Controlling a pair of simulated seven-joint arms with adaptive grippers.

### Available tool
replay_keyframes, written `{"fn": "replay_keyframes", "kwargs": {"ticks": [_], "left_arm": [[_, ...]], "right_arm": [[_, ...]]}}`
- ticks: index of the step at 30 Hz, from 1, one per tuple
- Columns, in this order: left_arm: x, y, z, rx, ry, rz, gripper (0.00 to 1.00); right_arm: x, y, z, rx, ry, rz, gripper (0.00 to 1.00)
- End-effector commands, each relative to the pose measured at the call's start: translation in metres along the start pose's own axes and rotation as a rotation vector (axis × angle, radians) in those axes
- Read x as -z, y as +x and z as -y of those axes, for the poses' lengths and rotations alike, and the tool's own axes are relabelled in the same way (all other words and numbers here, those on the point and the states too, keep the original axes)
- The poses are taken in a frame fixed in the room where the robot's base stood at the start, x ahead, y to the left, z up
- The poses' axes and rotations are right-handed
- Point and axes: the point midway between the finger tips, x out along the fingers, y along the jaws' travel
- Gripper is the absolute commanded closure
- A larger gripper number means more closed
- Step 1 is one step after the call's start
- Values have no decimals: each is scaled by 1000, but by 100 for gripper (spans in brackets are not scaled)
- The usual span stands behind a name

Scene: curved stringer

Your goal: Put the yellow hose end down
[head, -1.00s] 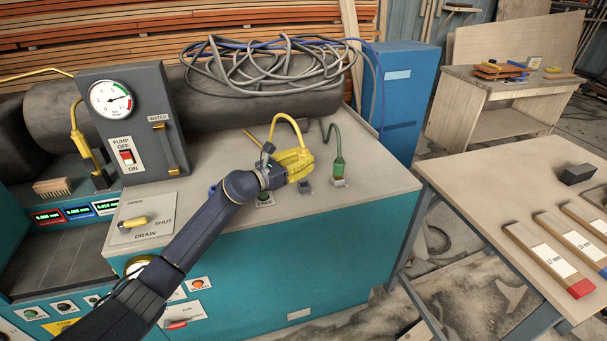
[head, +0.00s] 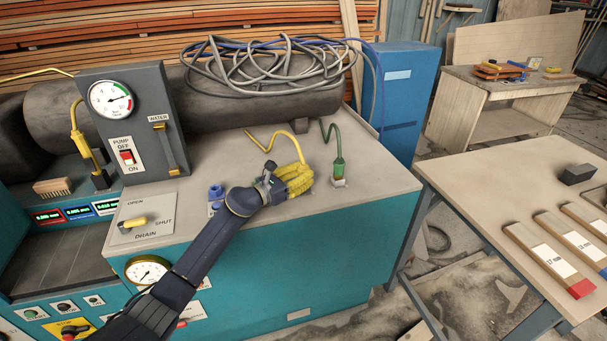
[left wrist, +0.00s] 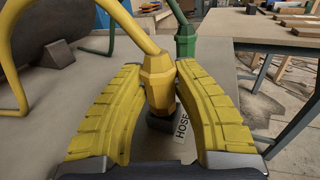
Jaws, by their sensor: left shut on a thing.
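The yellow hose end (left wrist: 158,85) is upright between the yellow fingers of my left gripper (left wrist: 158,110) in the left wrist view. In the head view my left gripper (head: 295,180) is shut around it over the right part of the bench top, and the fingers hide the hose end. The yellow hose (head: 272,137) bends up and back from it. Its dark lower end is close above or on a dark spot beside a label reading HOSE (left wrist: 182,125); I cannot tell if it touches. My right gripper is not in view.
A green hose end (head: 339,168) stands upright in a holder just right of my gripper. A blue fitting (head: 215,193) stands on the teal bench to the left. The gauge panel (head: 125,120) rises further left. The bench's front strip (head: 320,212) is clear.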

Motion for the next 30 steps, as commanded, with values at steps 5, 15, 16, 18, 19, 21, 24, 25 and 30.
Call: {"fn": "replay_keyframes", "kwargs": {"ticks": [5, 15, 16, 18, 19, 21, 24, 25, 30], "left_arm": [[2, 0, 0, 0, 1, 0, 100], [2, 0, 0, 0, 1, 0, 47], [2, 0, 0, 0, 1, 0, 47], [2, 0, 0, 0, 1, 0, 47], [1, 0, 0, 0, 1, 0, 47], [-2, 0, 0, 0, 1, 1, 47], [0, -11, -1, -1, 2, -1, 47], [0, -15, -1, -1, 3, -1, 47], [1, -45, -1, -1, 2, -2, 47]], "right_arm": [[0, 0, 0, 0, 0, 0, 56], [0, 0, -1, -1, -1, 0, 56], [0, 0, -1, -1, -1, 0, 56], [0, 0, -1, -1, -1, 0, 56], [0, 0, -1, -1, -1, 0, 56], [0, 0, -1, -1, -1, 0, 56], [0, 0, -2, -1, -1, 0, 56], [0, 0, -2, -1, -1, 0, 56], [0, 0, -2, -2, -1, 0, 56]]}}
